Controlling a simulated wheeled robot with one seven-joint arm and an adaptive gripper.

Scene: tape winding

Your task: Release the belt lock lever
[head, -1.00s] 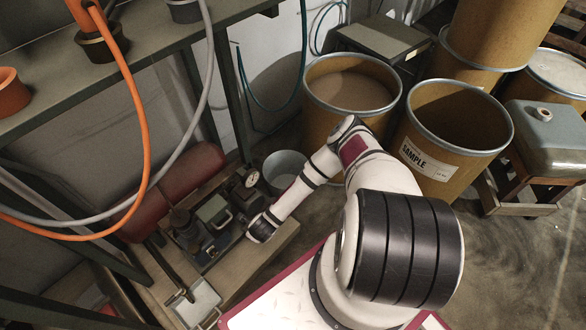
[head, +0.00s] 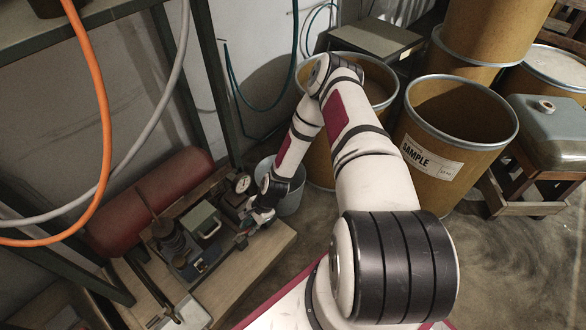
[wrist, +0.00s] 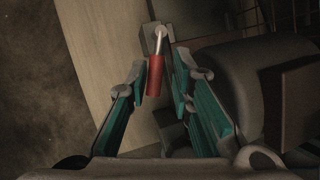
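In the wrist view, the lever with a red grip (wrist: 155,78) and a thin metal rod points toward my gripper (wrist: 157,88). The rod's far end meets a small grey bracket (wrist: 153,38). My gripper's teal fingers are open, one on each side of the red grip. I cannot tell whether either finger touches it. In the head view, my gripper (head: 250,222) is low at the right side of the machine on the bench, next to its pressure gauge (head: 242,183). The lever cannot be made out clearly there.
The wooden bench (head: 250,262) carries a grey-green box (head: 201,218) and a dark coil-like part (head: 171,240). A red tank (head: 150,195) lies behind. A grey bucket (head: 290,198) and cardboard drums (head: 455,130) stand beyond my arm. Orange and grey hoses hang at left.

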